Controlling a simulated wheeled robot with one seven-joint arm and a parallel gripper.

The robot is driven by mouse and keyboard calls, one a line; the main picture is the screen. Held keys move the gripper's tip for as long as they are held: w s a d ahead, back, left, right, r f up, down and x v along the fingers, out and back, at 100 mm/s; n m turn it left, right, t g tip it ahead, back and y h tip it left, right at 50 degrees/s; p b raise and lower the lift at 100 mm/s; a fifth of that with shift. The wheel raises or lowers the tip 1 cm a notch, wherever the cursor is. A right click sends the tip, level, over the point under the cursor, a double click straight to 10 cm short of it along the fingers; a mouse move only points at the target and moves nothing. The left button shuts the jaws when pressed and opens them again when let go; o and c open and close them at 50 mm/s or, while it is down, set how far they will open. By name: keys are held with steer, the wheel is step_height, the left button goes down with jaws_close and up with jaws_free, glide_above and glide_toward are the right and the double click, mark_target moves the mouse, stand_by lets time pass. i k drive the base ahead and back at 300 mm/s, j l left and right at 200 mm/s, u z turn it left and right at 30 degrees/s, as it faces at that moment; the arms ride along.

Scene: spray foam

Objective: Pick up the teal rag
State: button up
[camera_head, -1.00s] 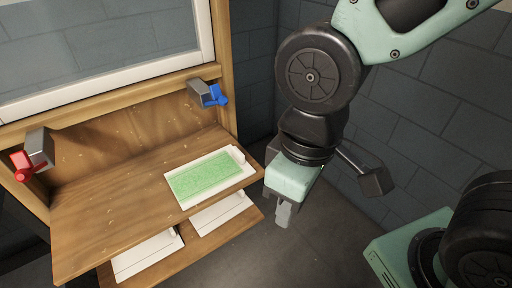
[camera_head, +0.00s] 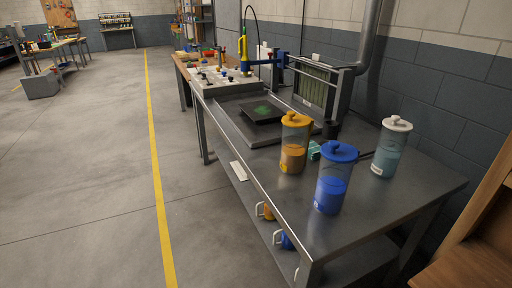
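A small teal thing (camera_head: 314,151), which may be the teal rag, lies on the metal table (camera_head: 400,195). It is between the orange canister and the blue canister, partly hidden behind them, and too small to make out its shape. My gripper is not in view now.
An orange canister (camera_head: 293,145), a blue canister (camera_head: 334,180) and a grey-teal canister with a white lid (camera_head: 390,148) stand around the teal thing. A black plate (camera_head: 262,110) lies farther back. A wooden cabinet edge (camera_head: 470,262) is at lower right. Open floor (camera_head: 85,190) lies left.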

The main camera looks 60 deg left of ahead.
mark_target(315, 155)
steer(key=u, duration=1.65)
